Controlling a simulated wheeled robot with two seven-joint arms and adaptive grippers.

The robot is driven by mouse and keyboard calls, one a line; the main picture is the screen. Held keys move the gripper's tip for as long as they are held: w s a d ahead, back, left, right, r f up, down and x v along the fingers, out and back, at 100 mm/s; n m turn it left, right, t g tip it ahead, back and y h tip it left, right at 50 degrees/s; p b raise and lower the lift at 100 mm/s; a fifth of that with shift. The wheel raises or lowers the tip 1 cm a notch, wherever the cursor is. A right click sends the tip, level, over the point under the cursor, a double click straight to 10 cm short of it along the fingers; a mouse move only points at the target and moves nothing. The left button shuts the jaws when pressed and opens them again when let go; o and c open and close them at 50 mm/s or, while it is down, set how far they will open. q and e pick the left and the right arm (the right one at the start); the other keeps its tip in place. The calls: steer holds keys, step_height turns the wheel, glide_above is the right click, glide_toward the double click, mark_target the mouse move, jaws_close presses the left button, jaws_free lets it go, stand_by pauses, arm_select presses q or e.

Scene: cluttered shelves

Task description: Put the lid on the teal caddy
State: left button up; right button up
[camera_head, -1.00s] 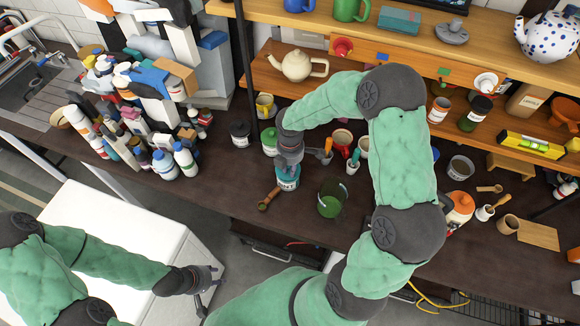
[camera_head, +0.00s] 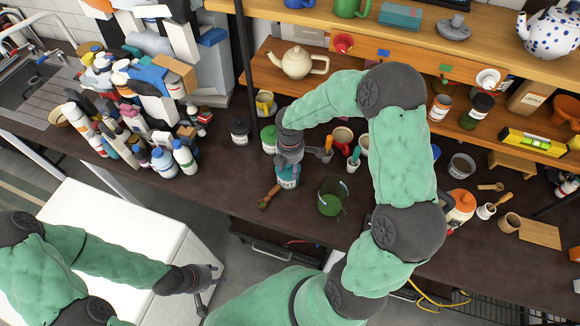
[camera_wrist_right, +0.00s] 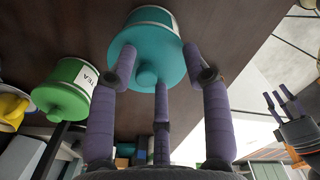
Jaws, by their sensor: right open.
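The teal caddy (camera_head: 287,183) stands on the dark counter, mostly under my right gripper in the head view. In the right wrist view its teal lid (camera_wrist_right: 148,52) with a round knob appears seated on the caddy body, which has a white label. My right gripper (camera_head: 289,160) is directly over the lid. Its fingers are open and spread around the lid and knob in the right wrist view; whether a fingertip touches is unclear. My left gripper (camera_head: 207,286) is empty, with its fingers apart, in front of the counter at the lower left.
A green canister (camera_head: 269,138) and a dark jar (camera_head: 240,133) stand behind and left of the caddy. A green translucent container (camera_head: 331,196) is at its right. A wooden-handled tool (camera_head: 268,198) lies close in front. Bottles crowd the counter's left; shelves (camera_head: 300,85) rise behind.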

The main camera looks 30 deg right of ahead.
step_height(320, 180, up, 12)
steer(key=shift+f, duration=0.2)
stand_by(0.4)
